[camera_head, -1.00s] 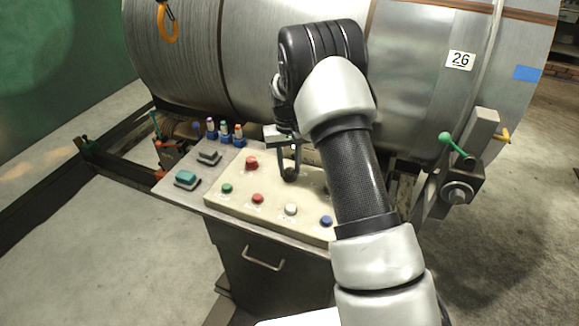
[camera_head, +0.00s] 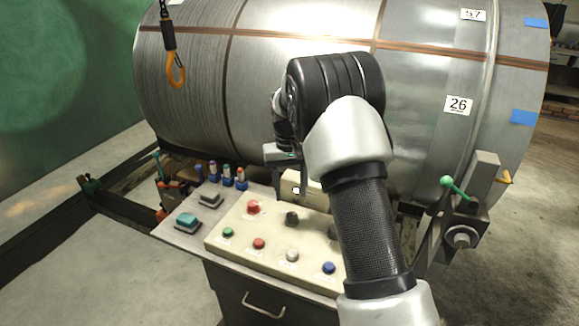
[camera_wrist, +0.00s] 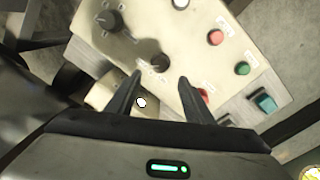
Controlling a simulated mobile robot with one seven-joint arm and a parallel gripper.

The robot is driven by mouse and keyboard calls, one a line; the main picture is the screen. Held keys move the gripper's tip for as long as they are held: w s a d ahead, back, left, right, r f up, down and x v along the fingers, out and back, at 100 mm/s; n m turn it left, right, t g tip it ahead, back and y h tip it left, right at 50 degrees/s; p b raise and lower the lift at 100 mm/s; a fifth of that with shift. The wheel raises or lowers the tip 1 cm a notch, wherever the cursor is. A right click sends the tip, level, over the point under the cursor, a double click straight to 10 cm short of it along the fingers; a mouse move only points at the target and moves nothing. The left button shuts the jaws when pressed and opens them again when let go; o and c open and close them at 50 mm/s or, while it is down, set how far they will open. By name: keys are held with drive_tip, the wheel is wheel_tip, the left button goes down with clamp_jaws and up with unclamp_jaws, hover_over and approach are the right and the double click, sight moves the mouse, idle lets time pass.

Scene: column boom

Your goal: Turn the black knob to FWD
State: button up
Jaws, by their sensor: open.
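A small black knob (camera_head: 292,218) stands on the cream panel, right of the red mushroom button. In the wrist view this knob (camera_wrist: 160,62) is just beyond and between my fingertips, with labels around it too small to read. A second dark knob (camera_wrist: 109,20) with a pale pointer mark is at the upper left there; in the head view it (camera_head: 333,231) is partly hidden by my arm. My gripper (camera_wrist: 159,79) is open and empty, clear of the knob. In the head view my gripper (camera_head: 281,182) is above and behind the panel knobs.
The cream panel (camera_head: 227,245) carries red, green, white and blue buttons. A small cream box with a white button (camera_wrist: 108,92) stands behind it. A large metal drum (camera_head: 290,100) rises close behind. A green-handled lever (camera_head: 455,187) is at right.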

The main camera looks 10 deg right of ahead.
wheel_tip(320, 180, up, 9)
drive_tip(key=shift+a, duration=0.15)
drive_tip(key=shift+r, duration=0.1)
drive_tip(key=s+r+t+p, duration=0.1)
drive_tip(key=s+r+t, duration=0.2)
drive_tip(key=s+r, duration=1.15)
drive_tip(key=s+f+t+p, duration=0.1)
drive_tip(key=s+t, duration=0.1)
drive_tip(key=s, duration=1.7)
drive_tip(key=shift+s+d+f+t, duration=0.25)
drive_tip(key=shift+d+f+t, duration=0.05)
drive_tip(key=shift+d+f, duration=0.1)
